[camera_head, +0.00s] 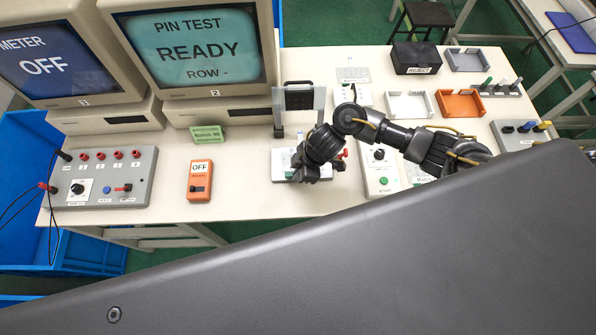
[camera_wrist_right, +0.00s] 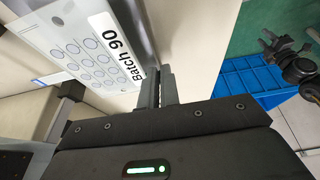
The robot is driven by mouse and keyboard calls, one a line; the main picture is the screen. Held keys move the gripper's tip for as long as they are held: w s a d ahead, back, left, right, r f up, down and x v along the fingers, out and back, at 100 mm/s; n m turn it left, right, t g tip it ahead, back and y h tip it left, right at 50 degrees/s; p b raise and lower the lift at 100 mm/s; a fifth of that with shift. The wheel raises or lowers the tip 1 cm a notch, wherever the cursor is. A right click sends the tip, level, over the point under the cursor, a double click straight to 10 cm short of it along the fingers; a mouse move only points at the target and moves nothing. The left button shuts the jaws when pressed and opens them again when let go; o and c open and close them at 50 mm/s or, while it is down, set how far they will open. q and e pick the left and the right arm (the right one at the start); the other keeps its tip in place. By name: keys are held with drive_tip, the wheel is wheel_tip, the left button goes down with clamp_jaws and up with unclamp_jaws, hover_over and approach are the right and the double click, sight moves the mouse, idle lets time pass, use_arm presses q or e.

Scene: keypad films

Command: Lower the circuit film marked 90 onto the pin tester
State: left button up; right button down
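The film marked Batch 90 (camera_wrist_right: 85,45), a pale sheet with rows of circles, fills the upper left of the right wrist view. My right gripper (camera_wrist_right: 160,90) is shut on its labelled edge. In the head view my right gripper (camera_head: 313,170) is over the pin tester (camera_head: 282,160), a pale base largely hidden by the hand. A clear upright panel with a black pad grid (camera_head: 299,100) stands behind it. The film cannot be made out clearly in the head view, and its contact with the tester is hidden. My left gripper (camera_wrist_right: 275,42) shows small in the wrist view.
The pin-test monitor (camera_head: 205,50) reads READY. A green Batch card (camera_head: 207,133) and an orange meter (camera_head: 199,181) stand left of the tester. A control box (camera_head: 380,178) is close on its right. Trays (camera_head: 460,103) lie farther right.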

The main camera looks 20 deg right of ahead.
drive_tip(key=shift+f+b, duration=0.95)
drive_tip(key=shift+f, duration=0.45)
drive_tip(key=c, duration=1.6)
unclamp_jaws()
drive_tip(key=shift+o, duration=0.2)
drive_tip(key=shift+r, duration=0.1)
drive_tip(key=shift+r, duration=0.1)
drive_tip(key=p+v, duration=0.2)
drive_tip(key=v, duration=0.8)
drive_tip(key=shift+s+d+r, duration=0.15)
drive_tip(key=shift+d+r, duration=0.05)
